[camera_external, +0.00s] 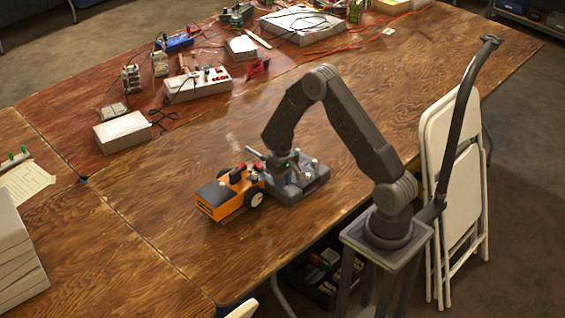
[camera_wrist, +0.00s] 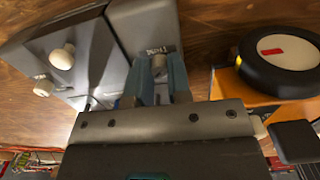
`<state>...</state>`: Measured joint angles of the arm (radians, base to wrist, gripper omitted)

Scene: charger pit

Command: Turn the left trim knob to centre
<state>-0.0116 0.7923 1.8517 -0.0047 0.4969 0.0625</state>
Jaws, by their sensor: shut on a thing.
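A grey control box (camera_external: 308,184) sits on the wooden table, right against an orange wheeled vehicle. In the wrist view, the grey box (camera_wrist: 105,62) fills the upper left and carries a small pale knob (camera_wrist: 159,62) beside a short printed label too small to read. My gripper (camera_wrist: 161,72) is shut on this knob, with a blue finger on each side. The knob's pointer and angle are hidden or too small to tell. In the outside view my gripper (camera_external: 282,178) is low over the box's left part, and the held knob is hidden there.
Two other pale knobs (camera_wrist: 62,57) stand to the left on the box. The orange vehicle (camera_external: 228,194) is close on the left; its black wheel (camera_wrist: 283,60) is right of my gripper. A white power strip (camera_external: 198,84) and electronics lie farther back. The front table area is clear.

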